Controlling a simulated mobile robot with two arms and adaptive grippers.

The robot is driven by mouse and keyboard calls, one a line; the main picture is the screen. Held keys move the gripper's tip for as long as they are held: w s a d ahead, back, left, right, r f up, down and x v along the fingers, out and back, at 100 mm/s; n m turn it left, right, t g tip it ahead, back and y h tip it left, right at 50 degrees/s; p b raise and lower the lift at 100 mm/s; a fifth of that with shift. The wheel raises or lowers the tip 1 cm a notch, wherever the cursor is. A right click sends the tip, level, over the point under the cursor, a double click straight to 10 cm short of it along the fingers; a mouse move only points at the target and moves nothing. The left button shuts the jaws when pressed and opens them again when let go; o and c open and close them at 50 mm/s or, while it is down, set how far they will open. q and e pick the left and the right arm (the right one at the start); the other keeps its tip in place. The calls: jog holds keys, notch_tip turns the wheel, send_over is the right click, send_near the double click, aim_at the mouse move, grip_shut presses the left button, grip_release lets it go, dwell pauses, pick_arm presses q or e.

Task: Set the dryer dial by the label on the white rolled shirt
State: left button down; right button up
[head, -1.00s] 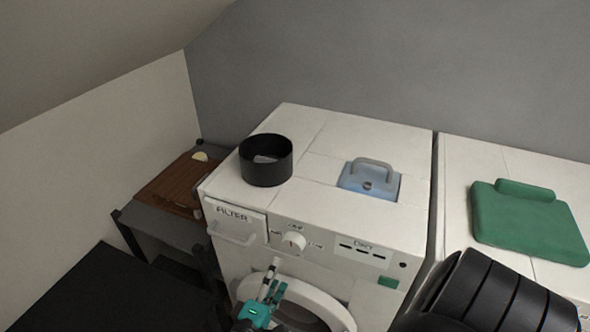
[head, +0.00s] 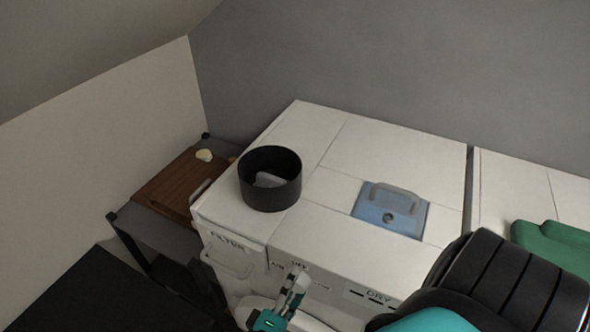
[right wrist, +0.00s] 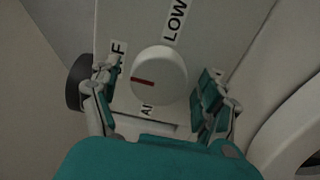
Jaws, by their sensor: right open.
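The dryer (head: 325,235) is the white machine in the middle of the head view. In the right wrist view its round white dial (right wrist: 172,70) has a red mark pointing left, between a partly covered label ending in "FF" and a partly covered "AI" label. A "LOW" label (right wrist: 174,22) is above the dial. My right gripper (right wrist: 160,78) is open, with one finger on each side of the dial; contact cannot be told. In the head view my right gripper (head: 296,280) is before the dryer's front panel and covers the dial. I see no white rolled shirt or left gripper.
A green object (head: 552,243) lies on the white machine at right. A brown board (head: 172,187) lies on the dark stand at left.

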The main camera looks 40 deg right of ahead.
jog(key=shift+s+a+r, duration=0.1)
jog(key=shift+s+a, duration=0.05)
jog(key=shift+a, duration=0.1)
jog(key=shift+c, duration=0.5)
jog(key=c, duration=1.1)
jog(key=m+b, duration=0.3)
jog(key=shift+d+f+m, duration=0.1)
jog(key=shift+f+m, duration=0.1)
jog(key=shift+m, duration=0.1)
jog(key=m+b, duration=0.2)
jog(key=shift+b, duration=0.35)
pick_arm(q)
notch_tip(320, 180, down, 7)
jog(key=b, duration=0.1)
jog(key=shift+s+a, duration=0.2)
jog(key=shift+a, duration=0.25)
pick_arm(e)
jog(key=shift+r+m, duration=0.2)
jog(key=shift+m, duration=0.6)
pick_arm(q)
jog(key=shift+r, duration=0.1)
pick_arm(e)
jog(key=shift+r, duration=0.1)
